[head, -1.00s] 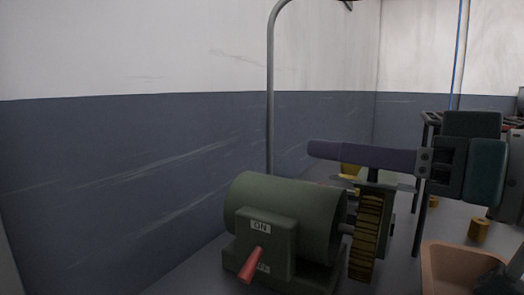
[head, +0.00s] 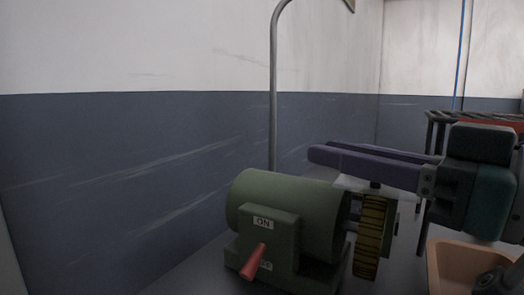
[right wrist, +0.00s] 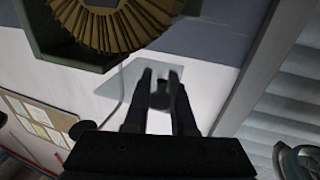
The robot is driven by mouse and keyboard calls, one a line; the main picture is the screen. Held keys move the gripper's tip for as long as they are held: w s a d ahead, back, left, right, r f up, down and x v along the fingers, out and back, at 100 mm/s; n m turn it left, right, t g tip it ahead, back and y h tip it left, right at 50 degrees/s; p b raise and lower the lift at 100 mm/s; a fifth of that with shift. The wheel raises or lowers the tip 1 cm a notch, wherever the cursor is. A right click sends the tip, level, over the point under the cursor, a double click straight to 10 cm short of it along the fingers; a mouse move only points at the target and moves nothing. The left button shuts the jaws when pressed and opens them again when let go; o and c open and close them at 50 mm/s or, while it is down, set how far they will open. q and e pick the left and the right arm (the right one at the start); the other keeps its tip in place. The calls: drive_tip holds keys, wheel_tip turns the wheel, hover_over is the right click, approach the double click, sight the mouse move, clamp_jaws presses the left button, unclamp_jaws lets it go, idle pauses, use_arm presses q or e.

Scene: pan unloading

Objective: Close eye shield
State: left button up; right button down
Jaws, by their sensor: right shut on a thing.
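The eye shield (head: 351,185) is a thin, pale, clear plate just above the ribbed yellow-brown wheel (head: 369,238) of a green bench grinder (head: 290,215). In the right wrist view the shield (right wrist: 196,77) is a pale sheet beside the wheel (right wrist: 108,22). My right gripper (head: 322,150) reaches in from the right, its two purple fingers over the shield and wheel. In the right wrist view the gripper (right wrist: 160,78) has a small dark knob between its fingers, shut on the shield's knob. The fingers partly hide the shield. My left gripper is not in view.
The grinder's red switch lever (head: 253,262) sticks out in front, by an ON label. An orange-tan bin (head: 462,268) stands at the lower right, and a dark rack (head: 440,122) behind my right arm. A grey pole (head: 273,90) rises behind the grinder, near the wall.

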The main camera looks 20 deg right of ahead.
drive_tip(key=c, duration=1)
unclamp_jaws()
drive_tip(key=v, duration=1)
